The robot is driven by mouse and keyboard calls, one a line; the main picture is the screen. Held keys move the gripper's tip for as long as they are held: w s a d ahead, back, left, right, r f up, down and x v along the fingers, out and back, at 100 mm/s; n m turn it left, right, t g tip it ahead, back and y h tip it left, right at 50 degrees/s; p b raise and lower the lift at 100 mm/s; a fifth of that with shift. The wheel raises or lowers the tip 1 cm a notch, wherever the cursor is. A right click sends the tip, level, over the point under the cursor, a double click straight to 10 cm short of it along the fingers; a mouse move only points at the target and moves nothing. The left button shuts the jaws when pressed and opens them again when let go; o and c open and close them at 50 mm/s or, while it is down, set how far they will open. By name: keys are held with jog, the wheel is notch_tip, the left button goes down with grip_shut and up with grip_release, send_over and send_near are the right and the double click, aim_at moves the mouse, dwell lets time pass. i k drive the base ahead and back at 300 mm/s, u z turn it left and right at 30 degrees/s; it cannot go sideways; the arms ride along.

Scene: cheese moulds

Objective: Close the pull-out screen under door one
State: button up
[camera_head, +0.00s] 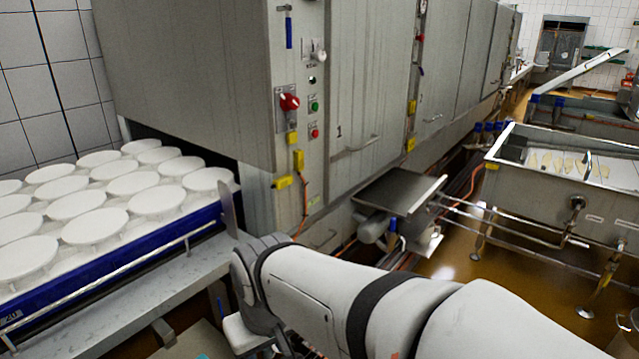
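Door one (352,80) is a tall grey metal door marked "1", with a bar handle (364,144); it looks shut. Below it, a flat grey metal pull-out screen (399,190) juts out from the cabinet front over the floor, to the right of centre. My white and grey arm (320,285) crosses the lower middle of the view, in front of and below the screen, and bends down at the left. My gripper is not visible; the arm's end runs down towards the bottom edge. No contact between the arm and the screen shows.
A blue-edged conveyor (110,275) with several round white moulds stands at left. The control panel (312,105) has a red knob. Pipes and a motor-like part (373,228) sit below the screen. A steel vat (560,190) stands at right, with wet brown floor (460,262) between.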

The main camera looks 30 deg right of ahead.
aim_at(402, 193)
jog(key=z, duration=2.2)
jog(key=i, duration=2.65)
jog(key=u, duration=0.4)
jog(key=k, duration=0.9)
jog(key=u, duration=0.15)
jog(key=i, duration=0.7)
